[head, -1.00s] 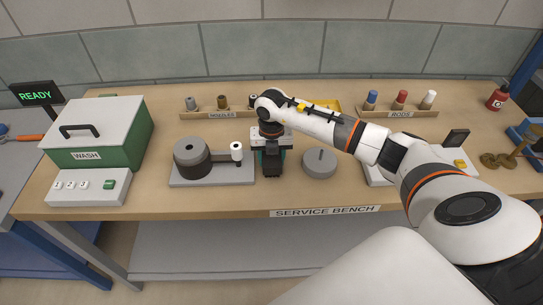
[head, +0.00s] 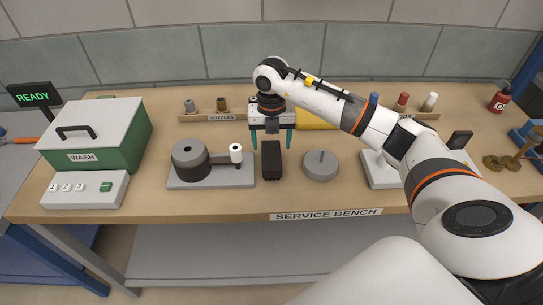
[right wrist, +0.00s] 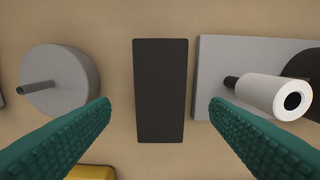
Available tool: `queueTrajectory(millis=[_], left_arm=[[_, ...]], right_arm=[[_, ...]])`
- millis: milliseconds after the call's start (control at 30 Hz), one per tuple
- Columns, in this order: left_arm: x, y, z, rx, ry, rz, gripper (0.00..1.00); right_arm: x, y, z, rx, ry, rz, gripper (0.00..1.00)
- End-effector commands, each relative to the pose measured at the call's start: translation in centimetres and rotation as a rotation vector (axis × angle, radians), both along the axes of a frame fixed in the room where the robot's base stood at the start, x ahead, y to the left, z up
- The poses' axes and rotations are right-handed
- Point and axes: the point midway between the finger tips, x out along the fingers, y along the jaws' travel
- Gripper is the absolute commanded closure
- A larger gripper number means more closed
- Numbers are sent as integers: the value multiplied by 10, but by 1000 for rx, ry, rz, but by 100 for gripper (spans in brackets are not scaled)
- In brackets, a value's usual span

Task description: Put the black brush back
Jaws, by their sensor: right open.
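A plain black block (head: 271,160), the only thing here that fits the black brush, lies on the bench between the grey stand and the round grey disc. In the right wrist view the black block (right wrist: 161,90) is a long dark rectangle, with bare bench on both sides. My right gripper (head: 271,142) is open and empty above and just behind the block. Its teal fingers (right wrist: 160,104) stand apart on either side of the block and do not touch it. My left gripper is not in view.
The grey stand (head: 188,182) with a dark cylinder and white roll is left of the block. The round grey disc (head: 320,166) is right. A yellow tray (head: 315,120) lies behind, partly hidden by my arm. The nozzle rack (head: 222,117) is at the back left.

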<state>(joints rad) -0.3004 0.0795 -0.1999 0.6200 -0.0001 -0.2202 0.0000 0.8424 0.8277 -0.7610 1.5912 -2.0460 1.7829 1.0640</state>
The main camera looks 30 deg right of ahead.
Motion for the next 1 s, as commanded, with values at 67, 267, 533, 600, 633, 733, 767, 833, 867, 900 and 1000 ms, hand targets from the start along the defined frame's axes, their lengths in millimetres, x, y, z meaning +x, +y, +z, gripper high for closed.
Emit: queueTrajectory(millis=[67, 267, 533, 600, 633, 733, 767, 833, 867, 900, 1000], left_arm=[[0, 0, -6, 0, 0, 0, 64], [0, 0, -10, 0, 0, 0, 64], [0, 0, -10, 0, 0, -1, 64], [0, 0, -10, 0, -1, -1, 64], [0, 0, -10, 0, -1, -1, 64], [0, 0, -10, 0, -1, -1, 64], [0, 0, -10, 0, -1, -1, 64], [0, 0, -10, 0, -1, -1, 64], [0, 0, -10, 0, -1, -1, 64], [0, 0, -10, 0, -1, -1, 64], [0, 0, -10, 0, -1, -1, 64]], right_arm=[[1, 0, 14, 1, -4, -1, 29], [0, 0, 38, 0, -1, 0, 29], [0, 0, 43, -1, 1, -1, 29], [0, 0, 43, 0, 1, 0, 29], [0, 0, 42, 1, 1, 0, 29], [0, 11, 37, 37, -9, 25, 29], [1, 20, 34, 67, -17, 43, 29], [0, 51, 24, 178, -50, 108, 29], [0, 70, 20, 247, -71, 141, 29], [-3, 100, 16, 358, -104, 190, 29], [-16, 184, 22, 710, -218, 281, 29]])
